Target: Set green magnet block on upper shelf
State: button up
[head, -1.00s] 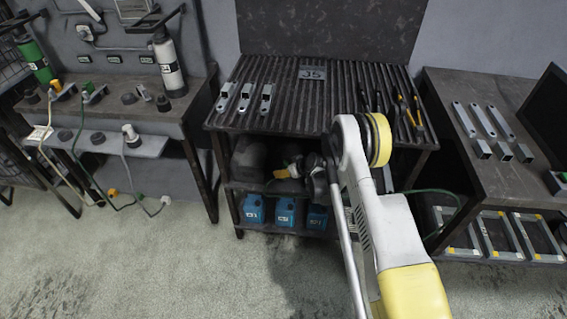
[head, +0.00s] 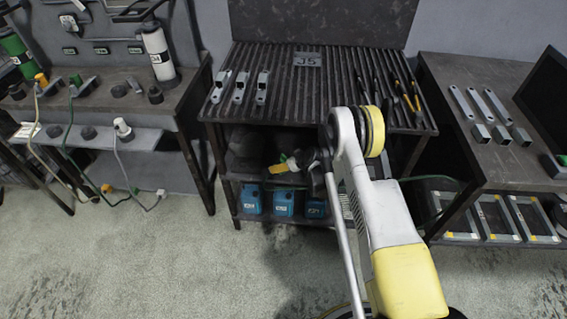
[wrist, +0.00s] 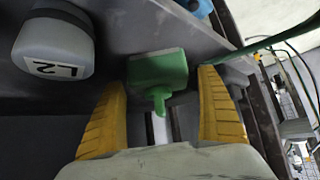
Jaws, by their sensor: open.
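The green magnet block (wrist: 157,72) shows in the wrist view, with a narrow stem toward me. It stands against a grey shelf surface, between the two yellow fingers of my gripper (wrist: 161,82). The fingers are spread, with a gap to the block on each side. In the head view my gripper (head: 283,167) reaches under the ribbed top of the middle bench (head: 300,92), at the upper shelf (head: 232,178).
A grey rounded container marked L2 (wrist: 52,47) stands close left of my fingers. A green cable (wrist: 258,45) runs at the right. Blue containers (head: 284,203) stand on the lower shelf. Tools and grey brackets lie on the bench top. The floor in front is clear.

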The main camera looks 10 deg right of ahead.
jog(key=v, duration=1.2)
jog(key=shift+r, duration=0.1)
